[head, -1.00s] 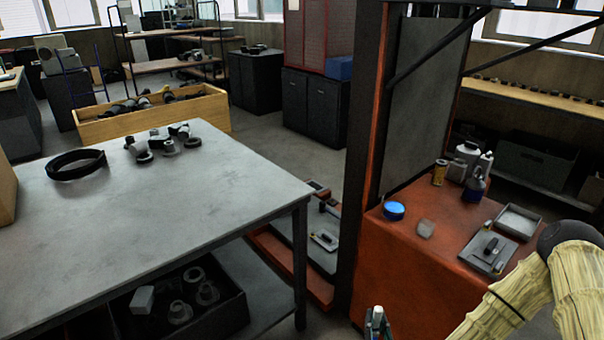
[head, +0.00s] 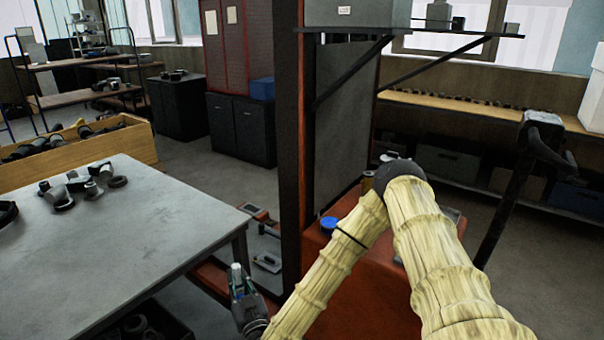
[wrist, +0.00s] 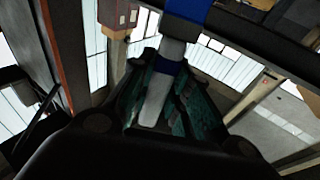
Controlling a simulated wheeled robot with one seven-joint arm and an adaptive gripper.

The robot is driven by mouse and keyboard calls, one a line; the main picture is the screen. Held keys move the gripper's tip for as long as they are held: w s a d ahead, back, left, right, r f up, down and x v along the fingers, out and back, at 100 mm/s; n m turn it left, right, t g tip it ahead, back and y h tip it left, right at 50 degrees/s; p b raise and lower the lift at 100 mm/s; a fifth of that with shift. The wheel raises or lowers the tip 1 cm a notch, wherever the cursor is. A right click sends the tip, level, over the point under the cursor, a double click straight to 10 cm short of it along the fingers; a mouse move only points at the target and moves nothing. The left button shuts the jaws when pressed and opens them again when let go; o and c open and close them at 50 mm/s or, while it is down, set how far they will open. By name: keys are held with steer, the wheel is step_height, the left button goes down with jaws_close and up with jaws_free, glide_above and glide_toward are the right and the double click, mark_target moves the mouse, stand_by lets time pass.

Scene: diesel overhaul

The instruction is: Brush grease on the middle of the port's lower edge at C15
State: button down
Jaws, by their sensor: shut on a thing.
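My gripper (head: 243,298) is low in the head view, left of my covered arm, in front of the dark post. In the wrist view my gripper (wrist: 165,92) has its green ridged finger pads shut on a pale grey handle with a blue band, probably the grease brush (wrist: 153,103). Its pale end (head: 237,270) points up in the head view. Its bristles cannot be made out. No port edge or C15 mark can be made out in either view.
A grey table (head: 130,245) with several metal parts stands left. A dark post (head: 288,130) rises by a red-orange bench (head: 360,305), which my arm partly covers. A blue lid (head: 329,224) lies on that bench. A shelf (head: 410,33) overhangs it. A dark stand (head: 515,190) is at right.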

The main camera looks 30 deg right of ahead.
steer(key=w+d+r+m+t+h+p, duration=0.1)
steer(key=w+d+r+m+h+p, duration=0.25)
steer(key=r, duration=1.05)
steer(key=w+d+r+h+p, duration=0.1)
steer(key=w+d+r+h, duration=0.4)
steer(key=r, duration=0.9)
steer(key=w+d+r+m+t+h+p, duration=0.1)
steer(key=w+d+r+p, duration=0.15)
steer(key=w+r, duration=0.75)
steer(key=s+d+r+m+g+h+p, duration=0.1)
steer(key=s+d+r+m+h+p, duration=0.25)
steer(key=r, duration=1.25)
steer(key=s+d+r+g+h, duration=0.3)
steer(key=d+r, duration=0.4)
steer(key=r, duration=0.8)
steer(key=s+d+r+m+h+p, duration=0.15)
steer(key=s+d+r+h, duration=0.3)
steer(key=r, duration=1.15)
steer(key=w+d+f, duration=0.1)
steer(key=d+f, duration=0.3)
steer(key=shift+w+f+y, duration=0.35)
steer(key=shift+f+y, duration=0.05)
steer(key=shift+y, duration=0.05)
steer(key=shift+w+d+f+b, duration=0.1)
steer(key=shift+d+f+b, duration=0.1)
steer(key=shift+b, duration=0.1)
